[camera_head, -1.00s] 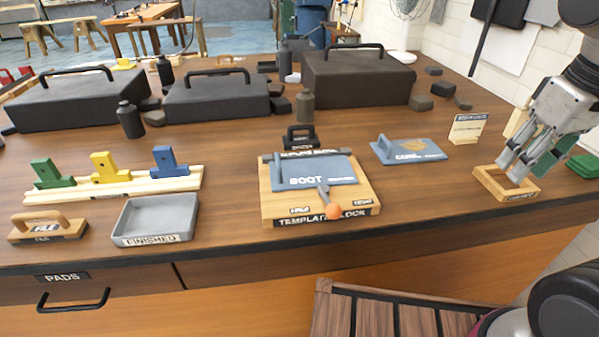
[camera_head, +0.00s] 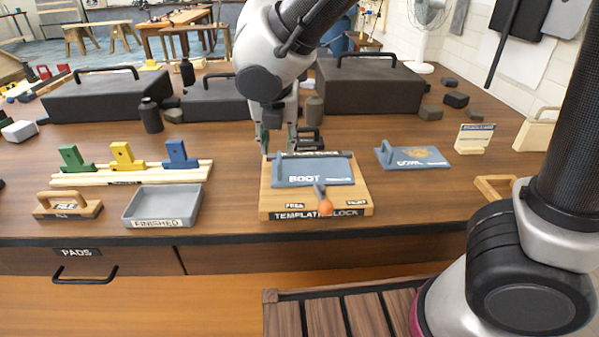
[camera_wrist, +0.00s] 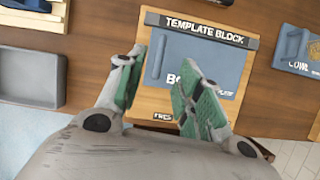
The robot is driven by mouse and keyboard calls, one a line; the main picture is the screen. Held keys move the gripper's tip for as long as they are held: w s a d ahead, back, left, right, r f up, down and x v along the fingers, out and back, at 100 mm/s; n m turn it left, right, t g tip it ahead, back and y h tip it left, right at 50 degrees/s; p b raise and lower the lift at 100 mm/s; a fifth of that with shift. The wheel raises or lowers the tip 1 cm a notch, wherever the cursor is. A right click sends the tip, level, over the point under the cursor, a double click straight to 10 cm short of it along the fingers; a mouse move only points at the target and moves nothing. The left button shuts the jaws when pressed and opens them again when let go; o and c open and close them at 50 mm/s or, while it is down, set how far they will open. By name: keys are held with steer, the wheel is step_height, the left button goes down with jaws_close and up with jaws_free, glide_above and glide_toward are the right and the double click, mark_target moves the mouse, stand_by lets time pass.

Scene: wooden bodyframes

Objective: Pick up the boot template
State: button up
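The boot template (camera_head: 330,168) is a flat blue-grey plate marked BOOT, with a raised handle at its left edge. It lies on the wooden template block (camera_head: 365,206), whose front has a lever with an orange knob (camera_head: 325,208). My gripper (camera_head: 278,145) is above the block's far left part, pointing down. In the wrist view my gripper (camera_wrist: 157,85) is open and empty, with green pads on its fingers. The boot template (camera_wrist: 215,62) shows beyond the fingers there, its handle appearing between them. The right finger hides part of the plate and its lettering.
The grey FINISHED tray (camera_head: 190,218) and the FILE block (camera_head: 68,206) stand to the left. A second blue-grey template (camera_head: 413,158) lies to the right. Dark cases (camera_head: 370,90) stand behind. Bare table lies between the tray and the block.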

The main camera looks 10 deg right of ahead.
mark_target(279, 157)
steer(key=shift+n, duration=0.4)
steer(key=shift+w+f, duration=0.1)
steer(key=shift+f, duration=0.2)
steer(key=x, duration=0.7)
steer(key=shift+w+f, duration=0.1)
steer(key=shift+f, duration=0.05)
jaws_close()
